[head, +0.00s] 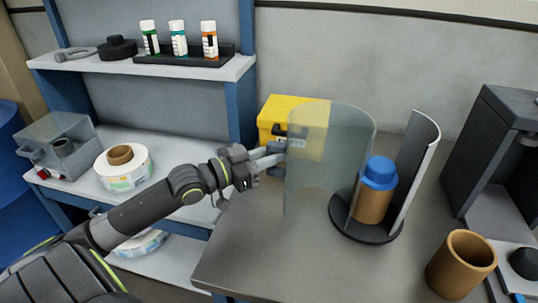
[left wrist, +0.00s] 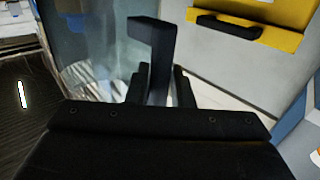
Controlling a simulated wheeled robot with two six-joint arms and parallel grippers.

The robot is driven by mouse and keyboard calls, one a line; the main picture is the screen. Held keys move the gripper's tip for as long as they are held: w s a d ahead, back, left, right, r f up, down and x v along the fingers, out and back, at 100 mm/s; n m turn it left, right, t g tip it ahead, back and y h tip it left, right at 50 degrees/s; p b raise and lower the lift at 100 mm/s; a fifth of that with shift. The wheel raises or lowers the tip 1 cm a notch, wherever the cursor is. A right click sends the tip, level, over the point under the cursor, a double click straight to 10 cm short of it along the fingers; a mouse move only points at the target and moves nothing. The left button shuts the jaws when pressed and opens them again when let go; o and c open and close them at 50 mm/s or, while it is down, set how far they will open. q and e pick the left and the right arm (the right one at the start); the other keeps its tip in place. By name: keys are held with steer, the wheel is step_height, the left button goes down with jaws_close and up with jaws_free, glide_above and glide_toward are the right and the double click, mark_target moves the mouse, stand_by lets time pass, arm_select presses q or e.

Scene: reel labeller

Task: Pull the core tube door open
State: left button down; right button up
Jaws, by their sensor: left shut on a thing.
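The core tube door (head: 330,150) is a clear, curved panel in the middle of the head view. It stands swung out to the left of its round dark base (head: 367,231), leaving a gap before the grey curved wall (head: 416,160). Inside stands a brown core (head: 373,206) with a blue top (head: 379,172). My left gripper (head: 272,160) is at the door's left edge, shut on its dark handle. In the left wrist view the black hooked handle (left wrist: 152,40) rises between the fingers, with the clear door (left wrist: 95,45) behind. My right gripper is not in view.
A yellow case (head: 277,112) stands behind the door. A brown tube (head: 461,262) stands at the front right near a dark machine (head: 500,140). Shelves (head: 150,68) with bottles and label rolls are at the left. The tabletop's front left (head: 260,250) is clear.

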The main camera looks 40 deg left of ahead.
arm_select(q)
steer(key=shift+f, duration=0.1)
steer(key=c, duration=1.3)
jaws_free()
steer(key=p+v, duration=0.9)
steer(key=v, duration=0.8)
steer(key=shift+s+a, duration=0.15)
steer(key=shift+s, duration=0.05)
